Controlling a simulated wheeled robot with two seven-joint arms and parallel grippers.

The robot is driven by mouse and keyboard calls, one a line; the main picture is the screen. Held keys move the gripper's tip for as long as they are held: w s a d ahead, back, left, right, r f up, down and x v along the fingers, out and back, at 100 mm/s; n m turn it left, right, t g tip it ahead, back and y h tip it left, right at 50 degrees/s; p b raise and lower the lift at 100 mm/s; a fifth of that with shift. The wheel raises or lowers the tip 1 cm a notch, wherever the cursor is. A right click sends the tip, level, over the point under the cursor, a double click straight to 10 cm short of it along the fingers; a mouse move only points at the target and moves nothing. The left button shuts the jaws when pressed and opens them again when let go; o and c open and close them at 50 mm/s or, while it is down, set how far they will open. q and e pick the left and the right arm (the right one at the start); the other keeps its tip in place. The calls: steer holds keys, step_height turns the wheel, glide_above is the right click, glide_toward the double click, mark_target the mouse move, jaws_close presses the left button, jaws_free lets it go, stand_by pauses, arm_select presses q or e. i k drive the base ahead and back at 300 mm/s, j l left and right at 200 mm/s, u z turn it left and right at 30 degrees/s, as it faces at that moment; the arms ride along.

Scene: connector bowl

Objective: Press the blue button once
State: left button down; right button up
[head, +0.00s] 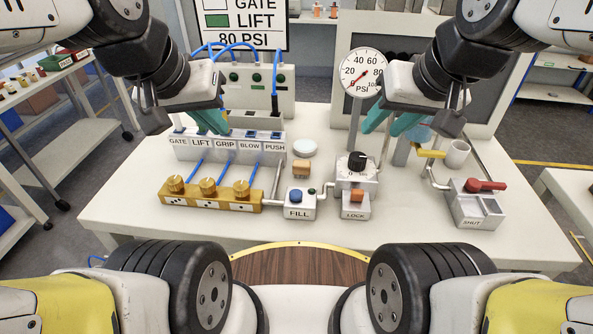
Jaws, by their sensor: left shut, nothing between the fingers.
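The blue button (296,195) is a round cap on top of a small white box labelled FILL (299,213), near the front middle of the table. Nothing covers it. My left gripper (212,121) has teal fingertips, shut and empty, above the white row labelled GATE, LIFT, GRIP, BLOW and PUSH (228,148). It is behind and left of the blue button, apart from it. My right gripper (390,119) is behind and right of the button, its teal fingertips apart with nothing seen between them.
Brass knobs (207,187) stand left of the FILL box. A LOCK box (355,203) with an orange button and a black dial (356,162) stand to its right. A red-handled SHUT unit (478,203) is further right. The table (330,232) is clear in front of the FILL box.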

mark_target(295, 195)
steer(key=k+j+z, duration=0.1)
steer(key=j+z, duration=0.15)
steer(key=k+j+z, duration=0.25)
steer(key=j, duration=0.2)
steer(key=j+z, duration=0.3)
steer(key=k, duration=0.05)
